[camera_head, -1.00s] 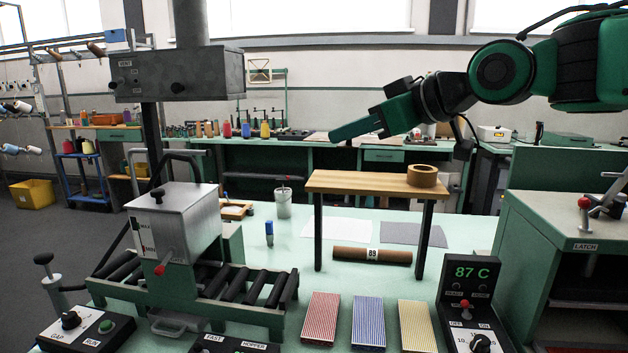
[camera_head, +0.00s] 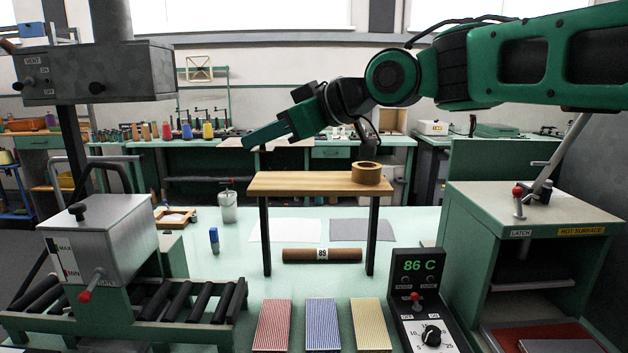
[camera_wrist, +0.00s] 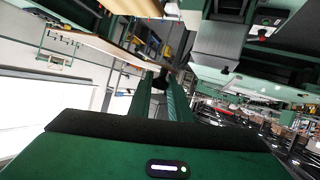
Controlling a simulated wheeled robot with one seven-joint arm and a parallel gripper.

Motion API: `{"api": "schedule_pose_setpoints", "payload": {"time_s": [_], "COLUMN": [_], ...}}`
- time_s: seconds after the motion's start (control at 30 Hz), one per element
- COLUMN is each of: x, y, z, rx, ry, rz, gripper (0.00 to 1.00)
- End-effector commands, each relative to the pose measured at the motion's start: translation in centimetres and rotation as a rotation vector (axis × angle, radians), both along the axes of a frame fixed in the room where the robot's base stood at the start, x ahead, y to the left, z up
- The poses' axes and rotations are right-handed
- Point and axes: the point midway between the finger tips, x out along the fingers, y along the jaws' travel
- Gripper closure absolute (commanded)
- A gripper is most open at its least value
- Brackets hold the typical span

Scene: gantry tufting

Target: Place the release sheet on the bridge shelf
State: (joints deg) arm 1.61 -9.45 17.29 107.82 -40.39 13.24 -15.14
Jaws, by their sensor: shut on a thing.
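The bridge shelf (camera_head: 310,183) is a wooden board on dark legs, standing over the mint-green table. A brown tape roll sits on its right end; the rest of its top is bare. A white sheet (camera_head: 285,230) and a grey sheet (camera_head: 362,231) lie flat on the table behind the shelf legs; I cannot tell which is the release sheet. My gripper (camera_head: 250,143) hangs above and beyond the shelf's left end, pointing left and down.
A brown roll marked 89 (camera_head: 321,255) lies under the shelf. Striped red, blue and yellow blocks stand in front. A hopper (camera_head: 95,250) with rollers is at left. A control box reading 86 C (camera_head: 418,266) and a hot press (camera_head: 540,245) are at right.

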Motion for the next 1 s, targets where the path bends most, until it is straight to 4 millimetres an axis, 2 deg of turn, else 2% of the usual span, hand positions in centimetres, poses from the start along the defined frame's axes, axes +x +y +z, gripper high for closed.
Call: {"api": "schedule_pose_setpoints", "payload": {"time_s": [0.03,0.3,0.5,0.73,1.0], "x": [0.9,4.7,6.5,6.9,6.9], "y": [-0.9,-4.6,-6.5,-7.0,-7.1], "z": [-0.7,-3.9,-5.4,-6.5,-9.7], "rx": [0.002,0.003,0.001,0.001,0.001], "ry": [0.005,0.005,0.001,0.002,0.002], "rz": [-0.007,-0.006,-0.004,-0.003,-0.004], "gripper": [1.0,1.0,1.0,1.0,1.0]}}
